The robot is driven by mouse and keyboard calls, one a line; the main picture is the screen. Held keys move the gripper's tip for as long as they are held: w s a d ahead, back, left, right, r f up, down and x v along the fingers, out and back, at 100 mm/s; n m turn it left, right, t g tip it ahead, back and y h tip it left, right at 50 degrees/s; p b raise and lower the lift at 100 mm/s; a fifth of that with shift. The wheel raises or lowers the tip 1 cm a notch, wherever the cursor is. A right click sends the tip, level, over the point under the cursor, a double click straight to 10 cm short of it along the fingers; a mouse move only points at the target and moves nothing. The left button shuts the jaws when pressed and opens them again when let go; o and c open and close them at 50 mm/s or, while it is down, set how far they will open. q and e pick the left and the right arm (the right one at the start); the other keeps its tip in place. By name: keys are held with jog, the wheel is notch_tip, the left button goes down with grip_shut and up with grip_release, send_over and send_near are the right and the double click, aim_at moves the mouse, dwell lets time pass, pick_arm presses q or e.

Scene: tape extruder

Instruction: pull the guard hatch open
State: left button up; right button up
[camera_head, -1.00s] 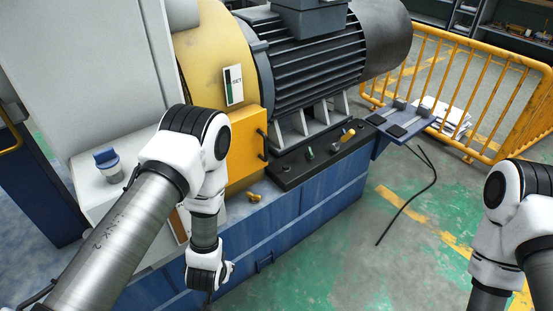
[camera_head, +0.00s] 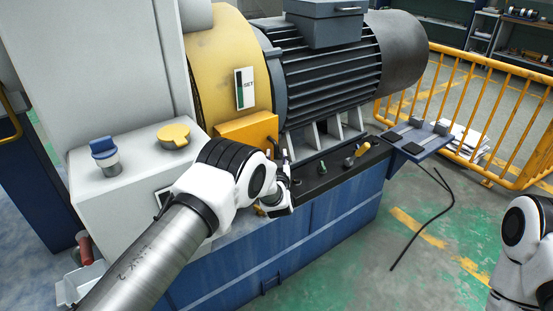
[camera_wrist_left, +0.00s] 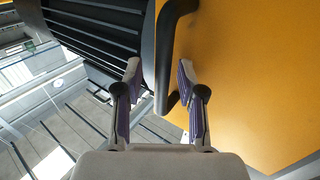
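The guard hatch is a yellow box-like panel (camera_head: 248,131) on the front of the machine, below the yellow curved cover. It looks closed, and my left arm covers its lower part. In the left wrist view the yellow panel (camera_wrist_left: 245,75) fills the right side. Its black bar handle (camera_wrist_left: 168,50) runs down between the two fingertips of my left gripper (camera_wrist_left: 159,68). The fingers are apart, with gaps beside the handle. In the head view my left gripper (camera_head: 286,168) is at the hatch's right edge, and the handle is mostly hidden. My right gripper is out of frame.
A black control panel (camera_head: 325,174) with knobs lies just right of my left gripper, on the blue machine base (camera_head: 330,220). The finned motor (camera_head: 330,75) stands behind. A yellow railing (camera_head: 480,105) is at the right.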

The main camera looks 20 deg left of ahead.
pick_arm(q)
grip_shut()
jog(key=shift+s, duration=0.15)
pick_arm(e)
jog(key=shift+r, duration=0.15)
